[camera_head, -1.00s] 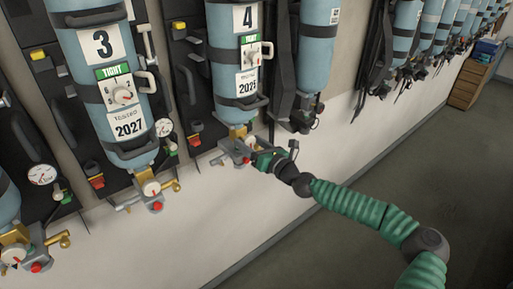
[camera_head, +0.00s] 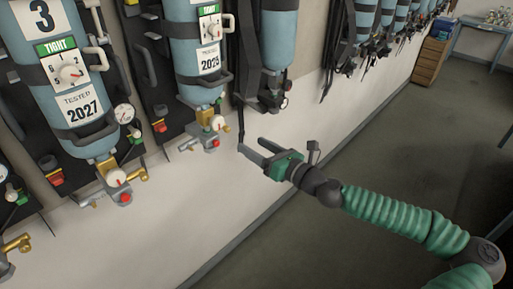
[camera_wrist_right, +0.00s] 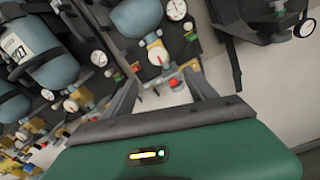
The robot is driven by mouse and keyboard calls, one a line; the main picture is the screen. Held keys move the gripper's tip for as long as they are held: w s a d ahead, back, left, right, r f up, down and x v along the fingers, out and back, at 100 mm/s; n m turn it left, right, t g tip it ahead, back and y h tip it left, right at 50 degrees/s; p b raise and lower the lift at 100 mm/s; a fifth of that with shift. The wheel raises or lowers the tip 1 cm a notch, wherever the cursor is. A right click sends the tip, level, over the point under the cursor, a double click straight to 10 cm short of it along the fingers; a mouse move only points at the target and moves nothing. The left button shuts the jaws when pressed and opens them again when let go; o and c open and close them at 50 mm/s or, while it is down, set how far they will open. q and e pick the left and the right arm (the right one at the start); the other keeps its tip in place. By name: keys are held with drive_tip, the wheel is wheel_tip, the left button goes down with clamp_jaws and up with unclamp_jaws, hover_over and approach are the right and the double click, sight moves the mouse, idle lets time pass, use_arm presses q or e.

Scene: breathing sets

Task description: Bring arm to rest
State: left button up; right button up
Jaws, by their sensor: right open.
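My right arm comes in from the lower right, green and ribbed. Its gripper (camera_head: 250,146) is open and empty, in front of the pale wall, to the right of and apart from the valve (camera_head: 212,128) under the cylinder marked 4 (camera_head: 196,50). In the right wrist view the two dark fingers of the gripper (camera_wrist_right: 163,90) stand apart with nothing between them. Gauges and valves of the sets show beyond them. My left gripper is not in view.
The cylinder marked 3 (camera_head: 75,85) hangs on the left with a gauge and brass valve below. More cylinders line the wall to the far right. A wooden drawer unit (camera_head: 432,60) and a table (camera_head: 487,27) stand at the back. The floor (camera_head: 400,140) at right is clear.

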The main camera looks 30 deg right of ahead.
drive_tip(key=s+a+f+n+g+y, duration=0.1)
drive_tip(key=s+a+f+n+g, duration=0.5)
drive_tip(key=a+f, duration=0.4)
drive_tip(key=s+a+f+n+g+y, duration=0.1)
drive_tip(key=s+a+f+n+g, duration=0.25)
drive_tip(key=a+f+n, duration=0.7)
drive_tip(key=s+d+f+n+g+h+b, duration=0.1)
drive_tip(key=s+d+f+n+g+h, duration=0.35)
drive_tip(key=s+f+n, duration=0.4)
drive_tip(key=s+d+r+n+h, duration=0.3)
drive_tip(key=s+d+r+n, duration=0.3)
drive_tip(key=d+n, duration=0.2)
drive_tip(key=shift+s+r+n+h+b, duration=0.3)
drive_tip(key=shift+n+h+b, duration=0.05)
drive_tip(key=shift+n, duration=0.75)
